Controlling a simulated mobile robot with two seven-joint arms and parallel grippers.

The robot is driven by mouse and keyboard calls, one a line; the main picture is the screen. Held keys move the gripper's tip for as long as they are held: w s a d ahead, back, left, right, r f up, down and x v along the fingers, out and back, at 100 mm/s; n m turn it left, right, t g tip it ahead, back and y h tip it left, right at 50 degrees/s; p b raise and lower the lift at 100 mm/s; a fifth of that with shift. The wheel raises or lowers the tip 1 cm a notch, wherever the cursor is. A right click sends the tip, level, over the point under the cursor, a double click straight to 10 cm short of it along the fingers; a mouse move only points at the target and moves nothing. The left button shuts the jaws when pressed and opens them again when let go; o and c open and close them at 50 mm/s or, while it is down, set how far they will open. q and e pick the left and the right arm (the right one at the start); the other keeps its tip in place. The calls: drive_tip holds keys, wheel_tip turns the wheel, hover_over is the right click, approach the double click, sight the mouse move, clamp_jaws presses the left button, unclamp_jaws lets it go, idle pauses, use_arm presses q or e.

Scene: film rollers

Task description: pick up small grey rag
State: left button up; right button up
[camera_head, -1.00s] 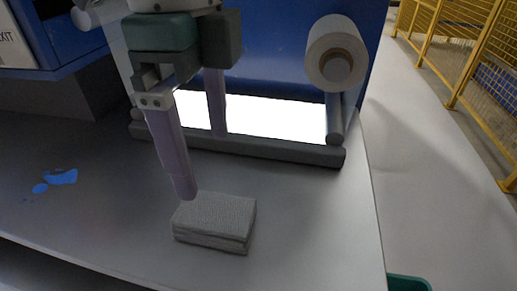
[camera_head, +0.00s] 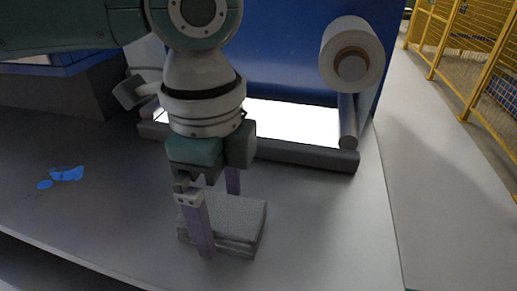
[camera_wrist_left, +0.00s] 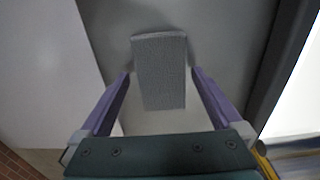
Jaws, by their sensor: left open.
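The small grey rag (camera_head: 238,218) is a folded, textured block lying on the grey tabletop in the head view. My left gripper (camera_head: 218,220) is low over it, with one purple finger in front of the rag and the other behind it. In the left wrist view the rag (camera_wrist_left: 160,72) lies between the two spread fingers of my left gripper (camera_wrist_left: 160,75), with gaps on both sides. The near finger hides part of the rag in the head view. My right gripper is not in view.
A blue machine (camera_head: 290,70) with a white roll (camera_head: 352,55), a bright lit panel (camera_head: 295,122) and a grey bar (camera_head: 300,153) stands behind the rag. Blue spots (camera_head: 66,174) mark the table at left. Yellow fencing (camera_head: 455,50) stands at the far right. The table right of the rag is clear.

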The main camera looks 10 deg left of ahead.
sight(221, 212)
use_arm(q)
drive_tip(key=shift+c, duration=0.4)
drive_tip(key=c, duration=1.1)
wheel_tip(221, 212, up, 20)
drive_tip(key=p, duration=0.4)
